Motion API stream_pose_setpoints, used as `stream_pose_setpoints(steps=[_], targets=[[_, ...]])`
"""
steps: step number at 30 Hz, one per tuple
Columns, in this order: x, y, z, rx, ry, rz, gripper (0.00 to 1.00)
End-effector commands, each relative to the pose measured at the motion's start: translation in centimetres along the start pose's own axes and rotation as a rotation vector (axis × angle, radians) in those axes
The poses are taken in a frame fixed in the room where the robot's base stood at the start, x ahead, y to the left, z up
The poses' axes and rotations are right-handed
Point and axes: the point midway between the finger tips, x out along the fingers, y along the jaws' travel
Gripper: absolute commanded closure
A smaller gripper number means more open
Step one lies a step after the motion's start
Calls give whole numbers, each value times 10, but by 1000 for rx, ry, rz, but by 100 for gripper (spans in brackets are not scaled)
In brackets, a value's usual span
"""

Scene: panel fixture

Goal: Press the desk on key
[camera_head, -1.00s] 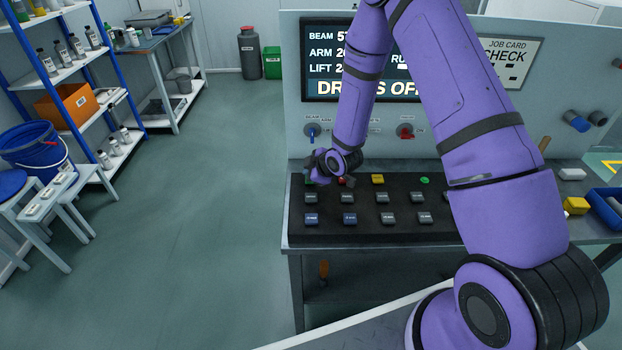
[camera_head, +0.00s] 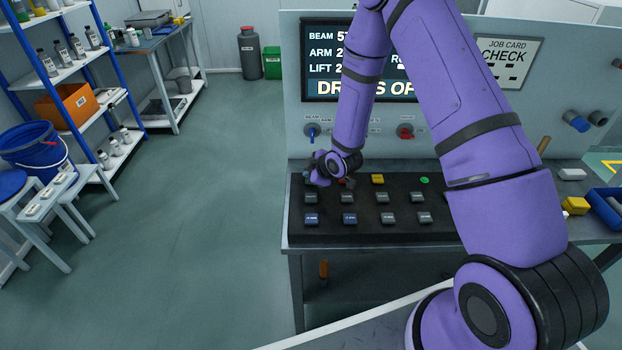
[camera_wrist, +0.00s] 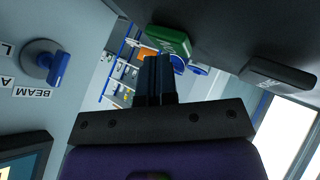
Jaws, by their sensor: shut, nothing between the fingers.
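The desk (camera_head: 296,222) is a black sloped panel with rows of keys. A green key with white lettering (camera_wrist: 170,40) shows in the wrist view, its words too small to read surely; I take it as the desk on key. In the head view my wrist covers the top-left corner where it sits. My gripper (camera_wrist: 161,62) is shut and empty, its dark fingertips just beside the green key's edge in the wrist view. I cannot tell whether they touch it. In the head view my gripper (camera_head: 314,178) is over the top-left keys.
A red key (camera_head: 348,183) is partly hidden beside my gripper, with a yellow key (camera_head: 377,179) and a round green button (camera_head: 425,180) further right. A grey key (camera_wrist: 278,75) is near in the wrist view. The upright board holds a blue knob (camera_head: 312,132) and a screen (camera_head: 322,60).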

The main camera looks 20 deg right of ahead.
Motion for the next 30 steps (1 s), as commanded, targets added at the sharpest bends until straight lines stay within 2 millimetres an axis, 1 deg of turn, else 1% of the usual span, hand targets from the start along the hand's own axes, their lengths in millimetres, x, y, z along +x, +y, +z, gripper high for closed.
stream_pose_setpoints(steps=[18,30], targets=[[2,-1,1,0,0,0,100],[-10,7,-7,0,0,1,100]])
